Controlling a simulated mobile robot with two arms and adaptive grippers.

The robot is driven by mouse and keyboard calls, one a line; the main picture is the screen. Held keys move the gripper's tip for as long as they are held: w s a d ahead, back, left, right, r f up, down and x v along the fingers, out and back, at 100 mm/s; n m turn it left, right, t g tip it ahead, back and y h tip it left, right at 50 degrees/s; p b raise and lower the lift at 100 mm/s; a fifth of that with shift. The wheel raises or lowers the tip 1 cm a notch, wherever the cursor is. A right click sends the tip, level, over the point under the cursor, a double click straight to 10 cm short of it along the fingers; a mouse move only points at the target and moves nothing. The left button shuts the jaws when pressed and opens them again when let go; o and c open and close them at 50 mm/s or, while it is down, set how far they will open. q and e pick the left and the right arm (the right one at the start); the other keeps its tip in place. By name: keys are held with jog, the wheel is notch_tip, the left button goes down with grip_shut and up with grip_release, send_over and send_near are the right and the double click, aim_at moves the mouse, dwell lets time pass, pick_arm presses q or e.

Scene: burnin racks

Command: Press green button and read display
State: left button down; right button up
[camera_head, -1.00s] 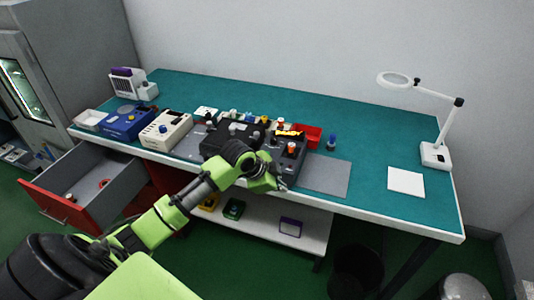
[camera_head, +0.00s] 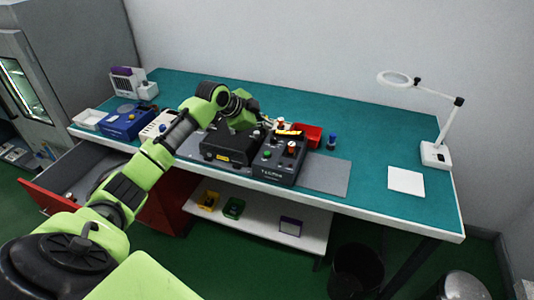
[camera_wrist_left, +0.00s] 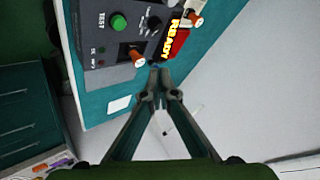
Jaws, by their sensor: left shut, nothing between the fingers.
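The dark tester (camera_head: 278,176) stands on a grey mat near the front of the bench. Its green button (camera_wrist_left: 118,21), beside the word TEST, is clear of my fingers in the left wrist view; it also shows small in the head view (camera_head: 265,153). The lit yellow display (camera_wrist_left: 173,34) reads READY, tilted in the wrist view; in the head view it is a yellow strip (camera_head: 289,133). My left gripper (camera_head: 268,122) is shut and empty, above the tester's rear left. Its fingertips (camera_wrist_left: 160,78) meet near the display. My right gripper is out of view.
A black box (camera_head: 229,148) stands left of the tester, with my left arm over it. A red bin (camera_head: 308,135) and a blue-topped item (camera_head: 332,142) are behind right. A magnifier lamp (camera_head: 436,153) stands far right. Bare grey mat (camera_head: 326,177) lies right of the tester.

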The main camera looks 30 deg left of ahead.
pick_arm(q)
jog(key=b, duration=0.7)
send_over(266, 154)
notch_tip(266, 154, down, 7)
jog(key=shift+s+f, duration=0.1)
jog(key=shift+f, duration=0.8)
jog(key=shift+f, duration=0.15)
jog(key=shift+f, duration=0.3)
jog(key=shift+f, duration=0.45)
dwell(0.9)
jog(key=shift+r+p, duration=0.65)
jog(key=shift+r, duration=0.2)
jog(key=shift+r, duration=0.15)
